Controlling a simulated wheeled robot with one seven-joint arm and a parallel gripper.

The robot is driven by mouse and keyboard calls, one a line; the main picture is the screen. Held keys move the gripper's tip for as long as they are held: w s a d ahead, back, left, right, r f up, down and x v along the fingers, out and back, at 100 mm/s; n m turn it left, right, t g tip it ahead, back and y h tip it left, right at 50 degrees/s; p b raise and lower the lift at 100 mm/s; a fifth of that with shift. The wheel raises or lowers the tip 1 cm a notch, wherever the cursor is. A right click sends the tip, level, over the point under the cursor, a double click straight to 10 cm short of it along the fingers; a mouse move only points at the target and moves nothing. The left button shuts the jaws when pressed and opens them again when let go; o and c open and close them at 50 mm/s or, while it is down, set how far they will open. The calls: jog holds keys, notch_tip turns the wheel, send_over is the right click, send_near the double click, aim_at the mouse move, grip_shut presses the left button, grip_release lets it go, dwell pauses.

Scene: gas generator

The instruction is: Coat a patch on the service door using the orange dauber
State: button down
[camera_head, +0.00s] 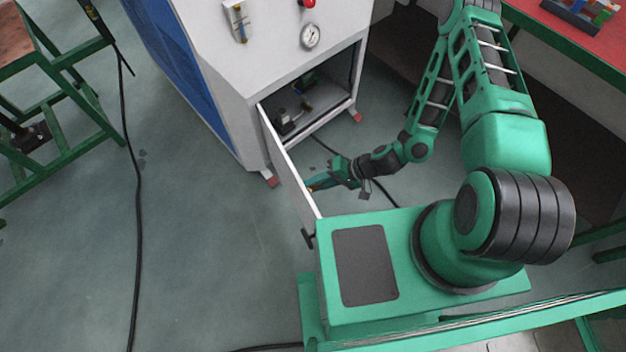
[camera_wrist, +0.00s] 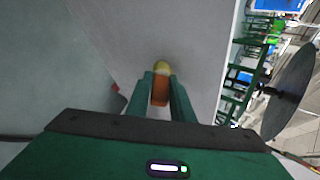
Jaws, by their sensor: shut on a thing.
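The service door (camera_head: 283,155) of the white and blue generator cabinet stands swung open, seen nearly edge-on in the head view. Its pale inner face (camera_wrist: 205,35) fills the middle of the wrist view. My gripper (camera_head: 318,184) is close to that inner face. In the wrist view my gripper (camera_wrist: 161,90) is shut on the orange dauber (camera_wrist: 160,90), whose yellowish tip points at the door. I cannot tell whether the tip touches the panel. No coated patch can be made out.
The open cabinet bay (camera_head: 305,100) holds small machine parts. A pressure gauge (camera_head: 310,36) is on the sloped panel above. A green-framed bench (camera_head: 50,90) stands at left, and a red-topped table (camera_head: 590,40) at upper right. Black cable (camera_head: 128,180) crosses the floor.

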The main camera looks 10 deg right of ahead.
jog(key=shift+w, duration=0.1)
jog(key=w+a, duration=0.4)
jog(key=w, duration=0.6)
dwell(1.0)
jog(key=w, duration=0.1)
jog(key=w+a, duration=0.1)
jog(key=w, duration=0.1)
jog(key=shift+w, duration=0.2)
dwell(0.3)
jog(key=w+d, duration=0.2)
jog(key=d, duration=0.3)
jog(key=shift+d, duration=0.35)
dwell(0.3)
jog(key=d, duration=0.1)
jog(key=w+d, duration=0.1)
jog(key=shift+d, duration=0.4)
